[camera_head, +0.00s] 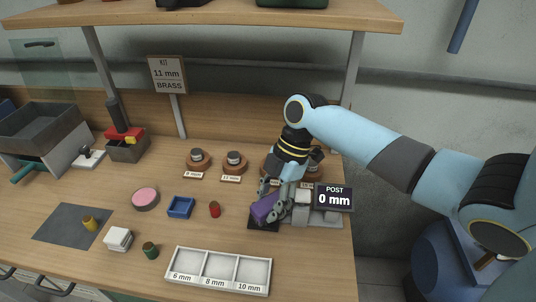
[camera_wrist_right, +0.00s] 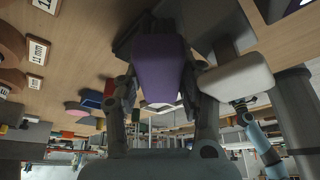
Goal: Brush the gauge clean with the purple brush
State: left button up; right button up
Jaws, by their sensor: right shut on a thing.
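The purple brush (camera_head: 263,207) is in my right gripper (camera_head: 276,202), low over the right part of the bench. In the right wrist view the purple brush (camera_wrist_right: 160,65) sits between the two fingers of my right gripper (camera_wrist_right: 160,90). Its bristles cannot be made out. My gripper and arm partly cover the gauge. Whether the brush touches it, I cannot tell. My left gripper is not in view.
A dark pad (camera_head: 261,224) lies under the brush. A white tray (camera_head: 219,271) marked 6, 8 and 10 mm stands at the front. A blue tray (camera_head: 180,207), a red cylinder (camera_head: 215,209) and a pink round pad (camera_head: 145,197) lie to the left. A shelf (camera_head: 220,18) overhangs the back.

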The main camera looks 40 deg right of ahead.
jog(key=shift+w+a, duration=0.25)
jog(key=shift+w, duration=0.1)
jog(key=shift+w+a+b, duration=0.55)
jog(key=shift+w+a, duration=0.55)
jog(key=shift+w, duration=0.15)
jog(key=shift+w+a+f, duration=0.1)
jog(key=shift+w, duration=0.2)
jog(key=shift+s+d+p, duration=0.55)
jog(key=shift+s+p, duration=0.1)
jog(key=shift+s+d+p, duration=1.1)
jog(key=shift+s+d, duration=0.25)
jog(key=shift+s, duration=0.15)
jog(key=shift+s+d, duration=0.1)
jog(key=shift+d, duration=0.05)
jog(key=shift+p, duration=0.35)
jog(key=shift+w+a, duration=0.3)
jog(key=shift+w+a+r+b, duration=0.2)
jog(key=shift+w+a+b, duration=0.25)
jog(key=shift+w, duration=0.1)
jog(key=shift+w+a+f+b, duration=0.1)
jog(key=shift+w+a+b, duration=0.4)
jog(key=shift+w+a, duration=0.85)
jog(key=shift+w+d, duration=0.1)
